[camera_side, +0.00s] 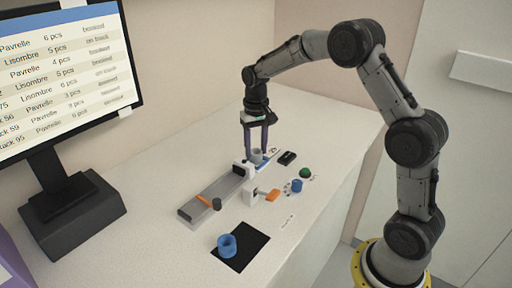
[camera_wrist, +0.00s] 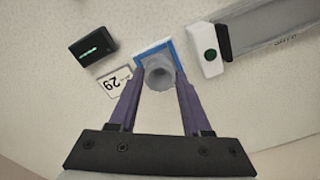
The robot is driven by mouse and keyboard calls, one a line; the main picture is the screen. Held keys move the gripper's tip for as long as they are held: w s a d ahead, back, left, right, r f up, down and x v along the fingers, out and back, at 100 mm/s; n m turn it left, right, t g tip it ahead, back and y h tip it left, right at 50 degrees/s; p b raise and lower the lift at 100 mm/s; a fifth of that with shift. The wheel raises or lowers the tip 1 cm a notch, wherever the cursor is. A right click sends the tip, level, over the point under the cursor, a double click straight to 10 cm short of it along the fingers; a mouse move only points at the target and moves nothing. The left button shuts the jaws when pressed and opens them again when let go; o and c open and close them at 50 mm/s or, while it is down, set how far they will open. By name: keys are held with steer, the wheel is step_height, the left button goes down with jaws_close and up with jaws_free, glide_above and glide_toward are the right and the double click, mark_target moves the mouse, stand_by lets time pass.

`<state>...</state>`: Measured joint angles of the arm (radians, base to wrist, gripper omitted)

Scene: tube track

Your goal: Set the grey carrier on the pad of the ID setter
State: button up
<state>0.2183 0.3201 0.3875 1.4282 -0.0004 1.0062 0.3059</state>
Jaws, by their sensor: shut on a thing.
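My gripper (camera_side: 256,152) points straight down and is shut on the grey carrier (camera_side: 257,157), a small round cup. In the wrist view the carrier (camera_wrist: 160,77) sits between the two purple fingertips (camera_wrist: 156,83). The blue square pad (camera_wrist: 152,48) of the ID setter is directly under or just beyond the carrier, which hides part of it. The pad (camera_side: 263,165) also shows in the side view. I cannot tell whether the carrier touches the pad. A black box with a green readout (camera_wrist: 92,45) stands beside the pad.
A card reading 29 (camera_wrist: 114,82) lies near the pad. The grey track (camera_side: 215,194) with an orange arm (camera_side: 204,201) runs front-left. Another blue carrier (camera_side: 227,246) is on the black mat (camera_side: 252,248).

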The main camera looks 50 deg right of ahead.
steer(key=shift+f, duration=0.15)
stand_by(0.5)
steer(key=o, duration=1.1)
step_height(320, 180, up, 14)
steer(key=shift+f, duration=0.1)
stand_by(0.5)
